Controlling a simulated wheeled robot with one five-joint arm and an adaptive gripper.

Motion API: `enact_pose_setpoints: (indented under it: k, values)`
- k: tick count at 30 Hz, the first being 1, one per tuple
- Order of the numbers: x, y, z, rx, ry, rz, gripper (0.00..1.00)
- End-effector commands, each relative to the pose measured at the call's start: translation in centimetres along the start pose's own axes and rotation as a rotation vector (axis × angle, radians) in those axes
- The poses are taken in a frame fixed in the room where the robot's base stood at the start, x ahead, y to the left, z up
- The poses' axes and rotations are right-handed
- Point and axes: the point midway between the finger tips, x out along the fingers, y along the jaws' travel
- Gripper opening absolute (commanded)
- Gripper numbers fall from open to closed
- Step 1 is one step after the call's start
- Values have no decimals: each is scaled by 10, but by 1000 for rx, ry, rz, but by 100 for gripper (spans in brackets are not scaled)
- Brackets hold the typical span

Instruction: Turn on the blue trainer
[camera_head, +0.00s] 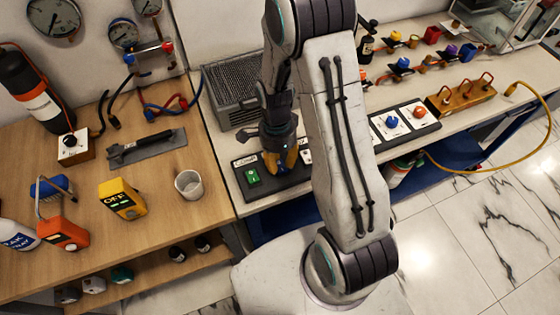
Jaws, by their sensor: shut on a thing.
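A long dark panel with several labelled white plates lies along the front of the right bench, partly behind my arm. At its left end is a green switch (253,177). Further right, past my arm, are a plate with a blue knob (391,121) and one with an orange-red knob (419,112). My gripper (284,166) points down at the panel just right of the green switch. It is shut on a small blue part there, mostly hidden by the fingers. I cannot tell which of these is the blue trainer.
A grey mesh-topped box (235,92) stands behind the gripper. A wooden block with red loops (460,98) and a yellow cable (545,100) lie at right. The left bench holds a yellow meter (121,199), a white cup (189,184) and an orange device (62,233).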

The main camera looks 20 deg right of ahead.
Motion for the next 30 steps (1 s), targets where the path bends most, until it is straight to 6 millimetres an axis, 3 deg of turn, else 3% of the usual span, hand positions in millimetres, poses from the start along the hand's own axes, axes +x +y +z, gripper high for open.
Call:
enact_pose_setpoints:
  k: [7, 21, 30]
  values:
    - [5, 7, 0, 0, 0, 15, 0]
    - [9, 9, 0, 0, 2, -204, 0]
    - [6, 11, 0, 0, 3, -235, 0]
